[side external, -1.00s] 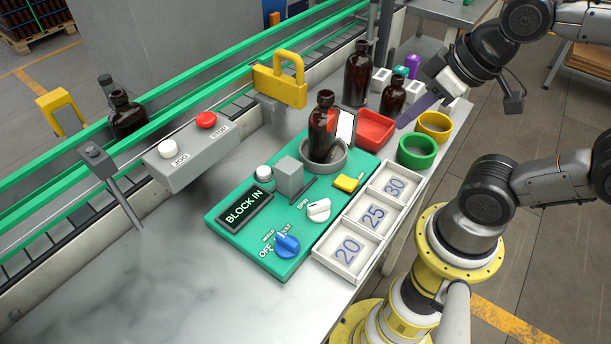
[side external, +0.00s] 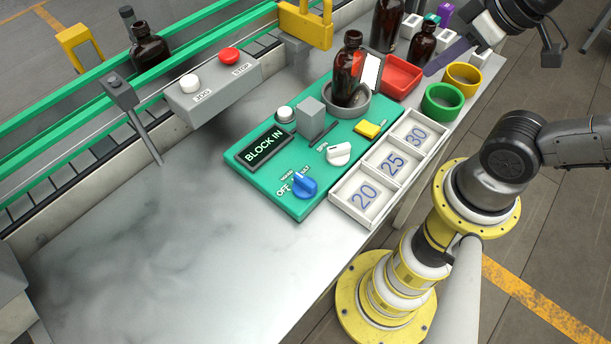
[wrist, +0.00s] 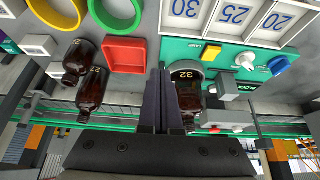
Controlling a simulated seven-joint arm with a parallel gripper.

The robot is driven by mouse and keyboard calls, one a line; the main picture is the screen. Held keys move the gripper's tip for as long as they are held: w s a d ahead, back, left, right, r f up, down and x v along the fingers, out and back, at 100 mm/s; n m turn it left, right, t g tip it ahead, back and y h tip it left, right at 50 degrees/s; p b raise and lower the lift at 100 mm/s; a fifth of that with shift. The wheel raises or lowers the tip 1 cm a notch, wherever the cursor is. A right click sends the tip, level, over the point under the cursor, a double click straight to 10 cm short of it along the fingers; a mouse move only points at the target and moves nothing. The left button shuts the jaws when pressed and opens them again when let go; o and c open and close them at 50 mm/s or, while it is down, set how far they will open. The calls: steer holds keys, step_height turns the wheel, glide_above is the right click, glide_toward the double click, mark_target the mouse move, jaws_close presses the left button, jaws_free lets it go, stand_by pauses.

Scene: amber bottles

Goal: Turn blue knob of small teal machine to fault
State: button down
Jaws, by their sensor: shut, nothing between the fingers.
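The small teal machine (side external: 290,205) lies on the grey bench. Its blue knob (side external: 305,186) is at the front corner, beside the printed OFF, another small word and a partly covered label ending in "ULT". I cannot tell exactly which label the knob points to. The blue knob also shows at the upper right of the wrist view (wrist: 278,65). My gripper (side external: 430,70) is shut and empty, beyond the red tray and far from the knob. Its dark purple fingers stand together in the wrist view (wrist: 160,75).
The machine carries a white knob (side external: 339,154), a BLOCK IN display (side external: 263,149), a grey block (side external: 311,118) and a brown bottle (side external: 348,70) in a grey ring. A numbered white tray (side external: 369,220) borders it. Green (side external: 442,104) and yellow (side external: 462,78) rings stand nearby. The bench's front left is clear.

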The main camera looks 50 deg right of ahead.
steer(key=c, duration=1.1)
jaws_free()
steer(key=shift+c, duration=0.2)
steer(key=shift+o, duration=1.3)
steer(key=shift+s+m, duration=0.25)
steer(key=shift+m, duration=0.35)
steer(key=w+a+r+m+g+y, duration=0.1)
steer(key=w+a+r+m+g, duration=0.25)
steer(key=w+a+r, duration=0.5)
steer(key=n+g+h, duration=0.1)
steer(key=n+g, duration=0.1)
steer(key=n, duration=0.3)
glide_above(305, 179)
step_height(305, 179, down, 3)
step_height(305, 179, down, 13)
steer(key=shift+f, duration=0.1)
jaws_close()
